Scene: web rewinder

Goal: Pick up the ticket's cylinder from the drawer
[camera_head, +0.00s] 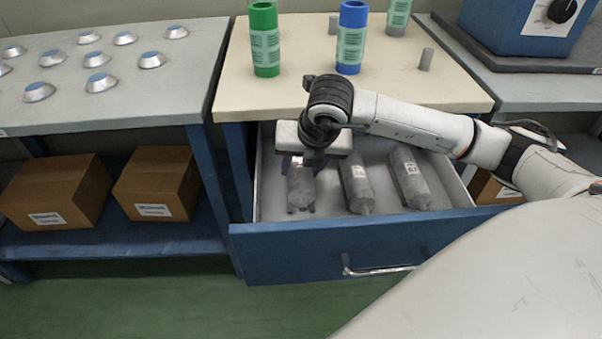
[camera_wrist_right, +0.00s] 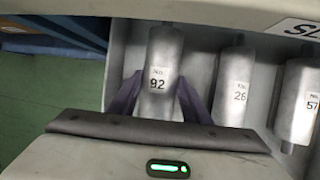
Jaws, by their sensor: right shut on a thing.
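Three grey metal cylinders lie side by side in the open blue drawer (camera_head: 290,240). My right gripper (camera_head: 301,165) reaches down over the leftmost cylinder (camera_head: 301,188) in the head view. In the right wrist view, the purple fingers of my right gripper (camera_wrist_right: 159,98) are shut on that cylinder (camera_wrist_right: 162,55), one on each side; its label reads 92. The middle cylinder (camera_head: 356,184) has a label reading 26 in the wrist view (camera_wrist_right: 238,85). The right cylinder (camera_head: 411,178) is labelled 57 in the wrist view (camera_wrist_right: 297,100). My left gripper is not in view.
A green roll (camera_head: 264,38) and a blue roll (camera_head: 351,38) stand on the tabletop (camera_head: 305,98) above the drawer. Several silver discs sit on the left table (camera_head: 110,105). Cardboard boxes (camera_head: 155,183) are on the shelf below. A blue machine (camera_head: 520,28) stands at the back right.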

